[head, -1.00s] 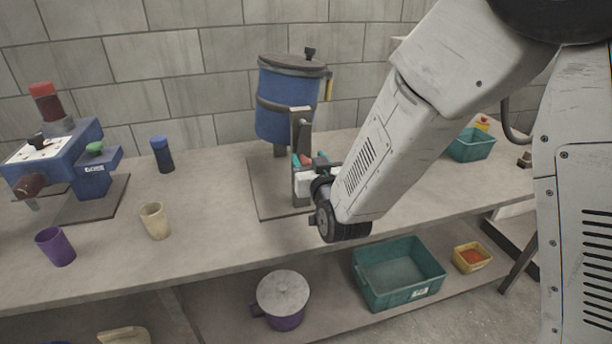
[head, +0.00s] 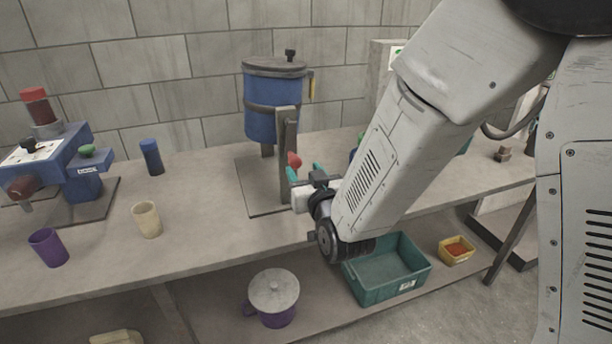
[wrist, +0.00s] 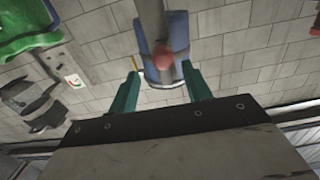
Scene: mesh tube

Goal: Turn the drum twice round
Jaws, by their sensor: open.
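The blue drum (head: 270,108) with a dark lid stands upright on a base plate (head: 247,188) on the bench. A grey post (head: 287,150) rises in front of it, with a red knob (head: 294,160) at its side. My gripper (head: 305,171) is open, its teal fingers just below and right of the knob in the head view. In the wrist view the red knob (wrist: 163,57) shows between and slightly beyond the open fingers (wrist: 160,70), with blue behind it. I see no contact with the knob.
A blue machine (head: 75,165), a dark blue cup (head: 152,157), a cream cup (head: 147,220) and a purple cup (head: 48,247) stand to the left. Below are a lidded purple pot (head: 274,297), a teal crate (head: 388,290) and a yellow bin (head: 457,250).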

